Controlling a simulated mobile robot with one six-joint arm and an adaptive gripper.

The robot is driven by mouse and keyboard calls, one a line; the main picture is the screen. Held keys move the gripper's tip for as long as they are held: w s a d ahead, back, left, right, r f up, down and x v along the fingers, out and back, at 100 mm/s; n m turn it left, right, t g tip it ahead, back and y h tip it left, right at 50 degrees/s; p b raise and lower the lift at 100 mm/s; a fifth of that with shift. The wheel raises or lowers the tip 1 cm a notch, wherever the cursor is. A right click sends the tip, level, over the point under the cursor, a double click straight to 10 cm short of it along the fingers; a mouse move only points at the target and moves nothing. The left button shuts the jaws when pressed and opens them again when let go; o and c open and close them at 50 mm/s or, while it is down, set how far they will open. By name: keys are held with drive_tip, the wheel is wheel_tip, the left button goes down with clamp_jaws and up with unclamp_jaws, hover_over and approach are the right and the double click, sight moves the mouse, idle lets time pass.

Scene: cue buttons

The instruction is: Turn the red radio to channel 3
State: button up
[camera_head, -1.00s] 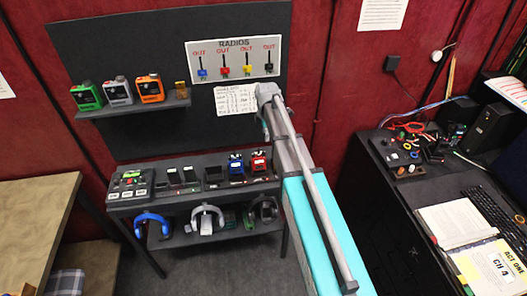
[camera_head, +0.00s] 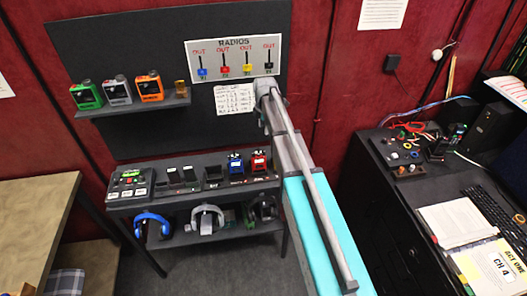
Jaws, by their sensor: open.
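The red radio (camera_head: 259,161) stands upright at the right end of the shelf's top surface, to the right of the blue radio (camera_head: 235,164). Its channel setting is too small to read. My arm rises just to the right of the red radio, and my gripper cannot be made out in this view. A panel headed RADIOS (camera_head: 235,58) on the back board has blue, red, yellow and black sliders, each with OUT above it. The red slider (camera_head: 225,68) sits low in its slot.
A black shelf unit (camera_head: 125,207) holds chargers above and headphones (camera_head: 207,218) below. Green, grey and orange devices (camera_head: 149,88) stand on a wall shelf. A wooden table (camera_head: 35,215) is at left.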

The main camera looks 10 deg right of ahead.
sight(264, 151)
drive_tip(key=shift+w+f+b, duration=0.1)
drive_tip(key=shift+f+b, duration=6.45)
drive_tip(key=shift+f, duration=0.2)
drive_tip(key=shift+c, duration=0.2)
clamp_jaws()
